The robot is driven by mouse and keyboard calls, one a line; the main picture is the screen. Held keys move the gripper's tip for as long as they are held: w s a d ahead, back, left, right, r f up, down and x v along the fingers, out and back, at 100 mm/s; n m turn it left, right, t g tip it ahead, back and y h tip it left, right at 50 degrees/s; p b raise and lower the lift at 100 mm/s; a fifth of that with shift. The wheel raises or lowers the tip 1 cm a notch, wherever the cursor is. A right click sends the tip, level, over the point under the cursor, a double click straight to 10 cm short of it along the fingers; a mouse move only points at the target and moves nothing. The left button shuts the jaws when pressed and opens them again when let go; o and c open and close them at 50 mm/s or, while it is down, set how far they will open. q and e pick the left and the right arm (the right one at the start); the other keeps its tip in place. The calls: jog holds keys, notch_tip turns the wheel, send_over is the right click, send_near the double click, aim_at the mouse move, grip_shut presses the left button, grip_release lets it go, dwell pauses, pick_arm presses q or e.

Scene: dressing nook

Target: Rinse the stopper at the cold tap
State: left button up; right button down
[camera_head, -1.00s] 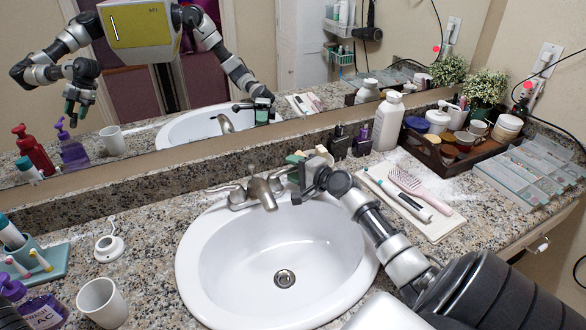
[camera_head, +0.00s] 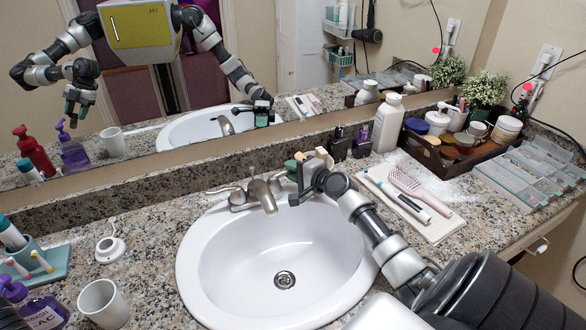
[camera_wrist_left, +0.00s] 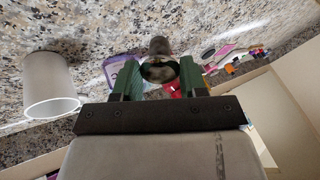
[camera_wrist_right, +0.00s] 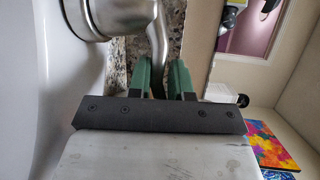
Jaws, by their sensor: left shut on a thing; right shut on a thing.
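The white oval sink (camera_head: 215,285) has a brushed-metal tap (camera_head: 262,193) at its back edge. No water stream shows below the spout. My right gripper (camera_head: 300,170) is at the tap's right-hand lever. In the right wrist view its green fingers (camera_wrist_right: 161,80) are closed around this metal lever (camera_wrist_right: 158,35). My left gripper (camera_wrist_left: 158,78) shows directly only in its own wrist view, with its fingers shut on a grey, round metal piece, apparently the stopper (camera_wrist_left: 159,50).
A white cup (camera_head: 103,303), a purple pump bottle (camera_head: 42,312) and a white round stand (camera_head: 110,248) are on the left counter. A tray (camera_head: 440,222) with a hairbrush lies right of the sink. Bottles and a brown organizer (camera_head: 425,150) stand behind. The basin is empty.

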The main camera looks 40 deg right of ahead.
pick_arm(q)
notch_tip(320, 180, up, 5)
jog(key=p, duration=0.4)
jog(key=shift+f, duration=0.15)
pick_arm(e)
jog(key=shift+s+a+r+m+h, duration=0.1)
jog(key=shift+s+r+m+h, duration=0.1)
jog(key=shift+m+h, duration=0.25)
jog(key=shift+s+a+r+m+h, duration=0.15)
jog(key=shift+m+h, duration=0.1)
jog(key=shift+h, duration=0.3)
pick_arm(q)
jog(key=shift+r+p, duration=0.65)
pick_arm(e)
jog(key=shift+s+f+m+h, duration=0.15)
jog(key=shift+f+m+h, duration=0.15)
jog(key=shift+h, duration=0.1)
pick_arm(q)
jog(key=shift+f, duration=0.1)
pick_arm(e)
jog(key=shift+f, duration=0.1)
jog(key=c, duration=1.1)
grip_release()
jog(key=shift+o, duration=0.2)
